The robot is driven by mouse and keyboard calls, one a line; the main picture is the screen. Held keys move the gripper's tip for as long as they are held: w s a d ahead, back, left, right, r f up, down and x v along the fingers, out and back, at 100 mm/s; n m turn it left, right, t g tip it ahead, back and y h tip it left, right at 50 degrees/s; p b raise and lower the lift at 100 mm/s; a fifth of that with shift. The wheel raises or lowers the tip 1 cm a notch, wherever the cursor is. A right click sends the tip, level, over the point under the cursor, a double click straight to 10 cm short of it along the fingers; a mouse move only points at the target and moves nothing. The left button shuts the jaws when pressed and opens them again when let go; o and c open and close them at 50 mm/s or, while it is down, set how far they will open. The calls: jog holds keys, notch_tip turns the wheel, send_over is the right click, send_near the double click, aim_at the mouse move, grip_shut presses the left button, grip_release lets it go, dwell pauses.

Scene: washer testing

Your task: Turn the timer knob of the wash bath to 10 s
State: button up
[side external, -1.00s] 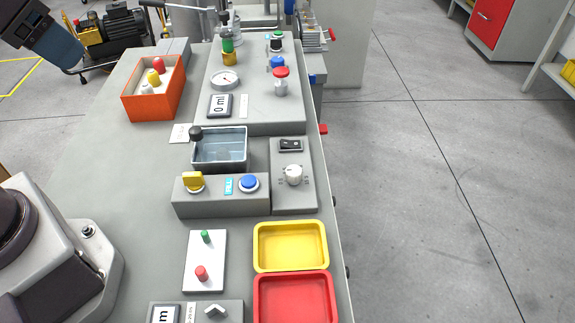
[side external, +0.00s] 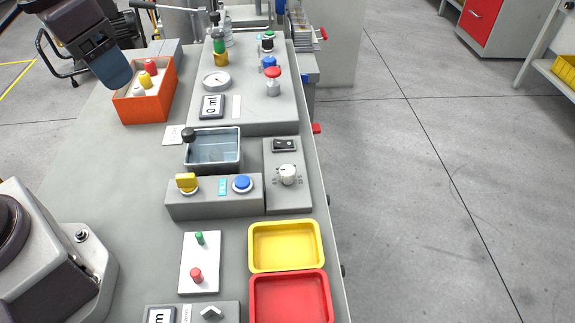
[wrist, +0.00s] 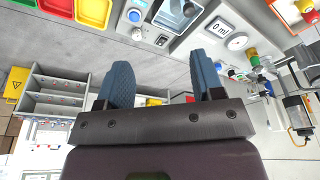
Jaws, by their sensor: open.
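The timer knob (side external: 287,174) is a white dial with small marks around it, on a grey panel right of the wash bath (side external: 213,149). Its setting is too small to read. The bath is a basin of clear liquid, also at the top of the wrist view (wrist: 178,12). In front of it stand a yellow knob (side external: 186,183) and a blue button (side external: 242,184). My gripper (side external: 118,76) is raised at the upper left, by the orange box in the picture and well away from the timer knob. In the wrist view its two blue fingers are wide apart with nothing between them.
A black rocker switch (side external: 284,145) sits just behind the timer knob. The orange box (side external: 145,108) holds several coloured pegs. A yellow tray (side external: 286,247) and a red tray (side external: 290,298) lie in front. A gauge unit (side external: 255,112) stands behind the bath. The table's left middle is clear.

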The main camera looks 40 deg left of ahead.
jog(key=w+d+f+n+g, duration=0.2)
jog(key=w+d+f, duration=0.45)
jog(key=w, duration=0.35)
jog(key=n, duration=1)
send_near(287, 170)
jog(key=shift+g, duration=0.3)
jog(key=f, duration=0.9)
jog(key=shift+w+d+f, duration=0.1)
jog(key=shift+w+d, duration=0.1)
jog(key=shift+w, duration=0.05)
jog(key=c, duration=0.9)
